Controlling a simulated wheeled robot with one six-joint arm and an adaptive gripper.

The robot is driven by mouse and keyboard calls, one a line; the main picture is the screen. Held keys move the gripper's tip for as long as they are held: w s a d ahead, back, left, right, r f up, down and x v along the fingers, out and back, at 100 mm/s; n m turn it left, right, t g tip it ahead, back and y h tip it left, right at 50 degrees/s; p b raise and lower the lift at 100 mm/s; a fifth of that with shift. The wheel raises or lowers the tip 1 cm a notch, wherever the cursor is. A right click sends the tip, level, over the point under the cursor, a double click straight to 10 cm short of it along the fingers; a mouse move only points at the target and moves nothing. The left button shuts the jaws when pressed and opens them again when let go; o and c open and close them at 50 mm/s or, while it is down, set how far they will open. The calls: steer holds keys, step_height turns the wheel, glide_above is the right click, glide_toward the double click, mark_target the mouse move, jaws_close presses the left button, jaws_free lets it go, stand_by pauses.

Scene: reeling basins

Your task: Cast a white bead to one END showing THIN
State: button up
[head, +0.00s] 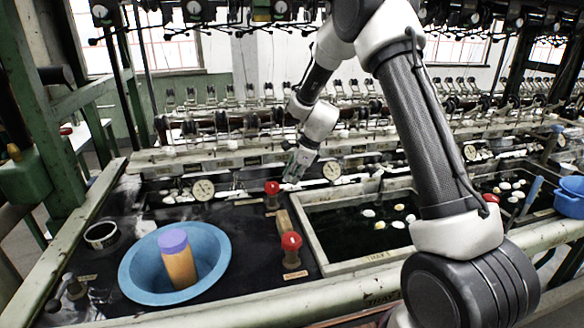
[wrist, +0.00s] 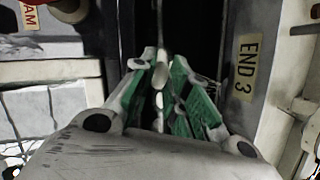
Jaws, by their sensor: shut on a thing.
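My gripper (head: 297,168) is over the back edge of the dark basin bench, left of the middle dial. In the wrist view its green-padded fingers (wrist: 161,85) are closed on a small pale, elongated piece (wrist: 160,72), which looks like the white bead; the fingers hide part of it. A yellow tag reading END 3 (wrist: 246,68) is on a pale upright just right of the fingertips. Round dials stand along the back at left (head: 203,190), middle (head: 331,171) and right (head: 470,152). Their readings are too small to tell.
A blue bowl (head: 135,268) holds an orange cylinder with a purple top (head: 177,260). Red knobs (head: 291,242) (head: 272,188) stand beside it. White and yellowish pieces (head: 369,213) float in the dark framed basin (head: 320,225). A blue tub (head: 570,197) is far right. Reeling machinery fills the back.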

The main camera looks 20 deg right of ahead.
steer(key=shift+f, duration=0.65)
steer(key=o, duration=0.7)
steer(key=shift+r, duration=0.1)
steer(key=v, duration=1.2)
steer(key=shift+s, duration=0.1)
